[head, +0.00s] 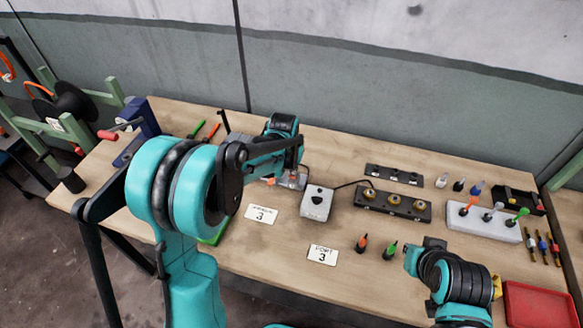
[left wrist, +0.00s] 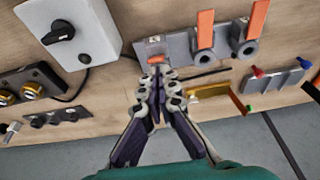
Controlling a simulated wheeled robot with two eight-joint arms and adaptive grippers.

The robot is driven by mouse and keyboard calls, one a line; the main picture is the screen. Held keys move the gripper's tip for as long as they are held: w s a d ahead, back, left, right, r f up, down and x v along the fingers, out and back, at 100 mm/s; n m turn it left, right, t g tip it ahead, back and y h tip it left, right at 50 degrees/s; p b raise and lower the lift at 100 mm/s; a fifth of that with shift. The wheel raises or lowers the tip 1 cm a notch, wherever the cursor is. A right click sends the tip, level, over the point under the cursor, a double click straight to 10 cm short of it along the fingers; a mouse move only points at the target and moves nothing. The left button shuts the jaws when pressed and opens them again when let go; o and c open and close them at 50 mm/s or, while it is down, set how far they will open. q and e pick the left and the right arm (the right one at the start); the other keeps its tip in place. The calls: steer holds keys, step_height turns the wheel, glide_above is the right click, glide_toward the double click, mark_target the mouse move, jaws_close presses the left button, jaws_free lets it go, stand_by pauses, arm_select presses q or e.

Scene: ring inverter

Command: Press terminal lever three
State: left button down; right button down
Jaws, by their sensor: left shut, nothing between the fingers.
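A grey terminal block (left wrist: 180,48) shows at the top of the left wrist view. Two orange levers (left wrist: 205,28) (left wrist: 258,18) on it stand up from their round pivots. A third, short-looking orange piece (left wrist: 155,58) is at the block's left end, right at my fingertips. My left gripper (left wrist: 155,72) is shut and empty, its tips at or very near that piece; I cannot tell if they touch. In the head view my left arm hides most of the block; only a small part (head: 290,181) shows.
A grey box with a black knob (head: 317,203) stands beside the block, wired to a dark strip with brass parts (head: 396,204). Cards marked 3 (head: 262,214) (head: 322,255) lie in front. A white block with coloured levers (head: 483,222) and a red tray (head: 540,304) are at right.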

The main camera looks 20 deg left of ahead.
arm_select(q)
steer(key=shift+s+f+t+b, duration=0.15)
steer(key=shift+s+t+b, duration=0.25)
steer(key=shift+t+b, duration=0.2)
steer(key=s+f+t+b, duration=0.1)
steer(key=t+b, duration=0.1)
steer(key=s+f+t+b, duration=0.1)
steer(key=t+b, duration=0.1)
steer(key=b, duration=0.1)
steer(key=s+f+t+b, duration=0.1)
steer(key=t+b, duration=0.1)
steer(key=shift+s, duration=0.3)
steer(key=shift+s+f+t+b, duration=0.2)
steer(key=shift+t+b, duration=0.1)
steer(key=shift+b, duration=0.5)
steer(key=shift+r, duration=0.1)
steer(key=shift+s+a, duration=0.1)
steer(key=shift+s, duration=0.1)
steer(key=shift+s+f, duration=0.2)
steer(key=shift+s, duration=0.45)
steer(key=shift+s+r, duration=0.1)
